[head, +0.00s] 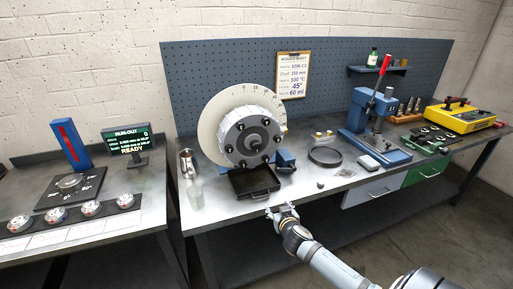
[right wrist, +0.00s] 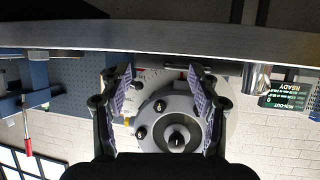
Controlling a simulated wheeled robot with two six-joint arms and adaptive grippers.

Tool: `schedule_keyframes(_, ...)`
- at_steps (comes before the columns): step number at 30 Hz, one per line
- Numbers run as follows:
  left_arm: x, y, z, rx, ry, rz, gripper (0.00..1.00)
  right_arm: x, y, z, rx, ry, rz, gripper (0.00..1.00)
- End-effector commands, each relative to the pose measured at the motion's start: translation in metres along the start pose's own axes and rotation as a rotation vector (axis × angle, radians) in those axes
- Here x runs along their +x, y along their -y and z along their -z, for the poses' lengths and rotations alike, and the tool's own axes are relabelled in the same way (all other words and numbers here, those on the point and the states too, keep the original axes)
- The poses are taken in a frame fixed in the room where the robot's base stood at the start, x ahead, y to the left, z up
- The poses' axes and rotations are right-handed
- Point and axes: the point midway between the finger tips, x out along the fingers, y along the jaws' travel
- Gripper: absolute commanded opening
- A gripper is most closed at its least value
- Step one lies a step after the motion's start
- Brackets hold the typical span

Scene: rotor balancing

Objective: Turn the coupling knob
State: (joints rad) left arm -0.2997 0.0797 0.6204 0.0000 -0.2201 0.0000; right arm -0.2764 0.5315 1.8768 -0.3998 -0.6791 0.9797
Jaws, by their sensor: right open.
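The coupling (head: 236,126) is a grey round hub with several dark bolts, mounted in front of a large pale graduated disc (head: 208,123). A dark knob (head: 254,139) sits at its centre. In the right wrist view, which is upside down, the knob (right wrist: 178,139) and hub (right wrist: 158,112) show beyond and between my fingers. My right gripper (head: 283,209) is open and empty at the bench's front edge, below and in front of the coupling, apart from it. Its two purple-padded fingers (right wrist: 161,80) are spread wide. My left gripper is not in view.
A black tray (head: 239,196) lies below the coupling near the front edge. A glass (head: 195,197) and a metal cup (head: 187,160) stand left of it.

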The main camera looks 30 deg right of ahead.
Motion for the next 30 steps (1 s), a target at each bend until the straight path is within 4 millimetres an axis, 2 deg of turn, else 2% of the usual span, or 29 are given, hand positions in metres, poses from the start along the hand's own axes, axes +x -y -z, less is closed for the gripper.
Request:
schedule_keyframes(1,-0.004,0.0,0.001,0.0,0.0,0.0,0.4,-0.001,0.0,0.053,0.03,-0.112,0.028,0.61)
schedule_keyframes(3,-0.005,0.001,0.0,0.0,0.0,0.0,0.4,-0.011,0.01,0.111,0.092,-0.239,0.087,0.61)
schedule_keyframes(6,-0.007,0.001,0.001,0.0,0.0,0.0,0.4,-0.026,0.022,0.161,0.149,-0.347,0.158,0.61)
schedule_keyframes(7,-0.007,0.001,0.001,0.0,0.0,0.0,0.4,-0.03,0.024,0.17,0.161,-0.366,0.174,0.61)
schedule_keyframes(9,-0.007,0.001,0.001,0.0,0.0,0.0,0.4,-0.034,0.028,0.182,0.177,-0.391,0.197,0.61)
schedule_keyframes(13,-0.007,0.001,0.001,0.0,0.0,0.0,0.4,-0.035,0.029,0.185,0.185,-0.397,0.203,0.61)
schedule_keyframes(16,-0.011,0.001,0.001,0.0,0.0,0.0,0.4,-0.027,0.029,0.189,0.189,-0.395,0.2,0.61)
schedule_keyframes(24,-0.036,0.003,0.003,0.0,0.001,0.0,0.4,0.022,0.038,0.215,0.192,-0.394,0.2,0.61)
schedule_keyframes(30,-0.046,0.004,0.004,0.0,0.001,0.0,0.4,0.05,0.043,0.223,0.187,-0.393,0.2,0.61)
